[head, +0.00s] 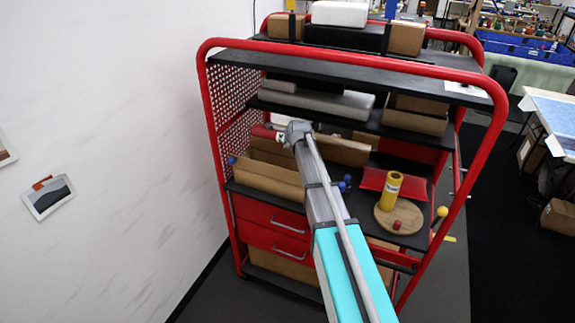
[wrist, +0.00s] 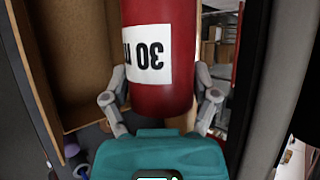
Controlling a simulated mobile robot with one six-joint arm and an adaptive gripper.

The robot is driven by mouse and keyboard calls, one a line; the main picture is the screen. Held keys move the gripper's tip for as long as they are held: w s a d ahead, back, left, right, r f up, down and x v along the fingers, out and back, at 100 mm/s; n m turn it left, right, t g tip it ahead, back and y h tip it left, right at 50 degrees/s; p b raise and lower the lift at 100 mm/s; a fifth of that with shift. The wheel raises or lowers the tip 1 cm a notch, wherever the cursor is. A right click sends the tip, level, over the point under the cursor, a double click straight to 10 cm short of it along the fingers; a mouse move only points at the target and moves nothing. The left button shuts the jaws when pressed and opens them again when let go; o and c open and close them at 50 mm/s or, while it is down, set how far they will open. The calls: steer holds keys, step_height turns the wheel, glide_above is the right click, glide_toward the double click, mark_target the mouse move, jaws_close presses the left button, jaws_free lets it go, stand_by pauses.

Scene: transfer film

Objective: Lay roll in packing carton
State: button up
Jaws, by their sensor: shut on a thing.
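The red roll with a white "30 m" label (wrist: 160,85) is between the two fingers of my gripper (wrist: 162,100) in the wrist view, and the gripper is shut on it. In the head view the roll (head: 263,131) shows as a small red end left of my gripper (head: 281,134), on the middle level of the red trolley. An open cardboard carton (head: 268,180) stands on that shelf, below the gripper in the picture. In the wrist view the carton's inside (wrist: 75,50) is left of the roll and looks empty where it shows. My arm hides part of the shelf.
A yellow cylinder (head: 391,189) stands on a round wooden board (head: 385,218) at the right of the shelf, in front of a red cushion-like pack (head: 376,179). Grey and brown packages (head: 330,103) lie on the shelf above. The red frame (head: 207,110) bounds the sides.

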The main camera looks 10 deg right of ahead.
step_height(320, 180, down, 12)
steer(key=b, duration=1.1)
steer(key=shift+r, duration=0.2)
steer(key=shift+f+b, duration=0.2)
steer(key=shift+b, duration=0.15)
